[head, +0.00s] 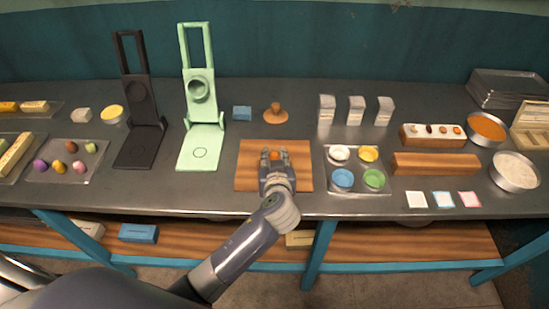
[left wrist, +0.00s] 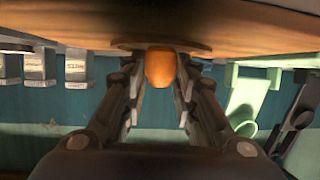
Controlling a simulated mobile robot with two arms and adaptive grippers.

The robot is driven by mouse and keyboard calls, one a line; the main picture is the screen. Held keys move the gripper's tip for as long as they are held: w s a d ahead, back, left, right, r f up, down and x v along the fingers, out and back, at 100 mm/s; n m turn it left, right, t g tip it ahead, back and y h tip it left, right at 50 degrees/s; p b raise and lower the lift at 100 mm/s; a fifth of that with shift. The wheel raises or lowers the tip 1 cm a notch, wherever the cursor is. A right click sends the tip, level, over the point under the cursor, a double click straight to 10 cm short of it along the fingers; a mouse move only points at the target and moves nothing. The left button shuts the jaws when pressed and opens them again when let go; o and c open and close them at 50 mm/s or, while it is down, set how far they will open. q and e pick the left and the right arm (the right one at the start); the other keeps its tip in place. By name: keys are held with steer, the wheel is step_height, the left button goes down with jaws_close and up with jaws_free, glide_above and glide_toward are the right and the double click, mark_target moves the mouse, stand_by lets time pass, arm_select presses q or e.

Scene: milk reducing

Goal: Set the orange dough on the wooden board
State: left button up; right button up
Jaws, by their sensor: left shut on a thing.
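The orange dough (head: 274,154) is a small rounded lump between the fingertips of my left gripper (head: 275,160), over the wooden board (head: 247,165). The left gripper is shut on the dough. In the left wrist view, which looks upside down, the dough (left wrist: 161,68) sits between the two fingers (left wrist: 160,85), and the board (left wrist: 240,22) spans the top. The dough is at or just above the board; I cannot tell whether it touches. The gripper hides part of the board. My right gripper is not in view.
A wooden stamp (head: 275,114) and a blue block (head: 242,113) stand behind the board. A green press (head: 200,140) is to the left, and a tray of coloured dishes (head: 358,188) is close on the right. A tray with several dough lumps (head: 96,170) lies farther left.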

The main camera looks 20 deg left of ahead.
arm_select(q)
steer(key=o, duration=0.9)
steer(key=shift+o, duration=0.2)
steer(key=v, duration=1.2)
steer(key=shift+f, duration=0.1)
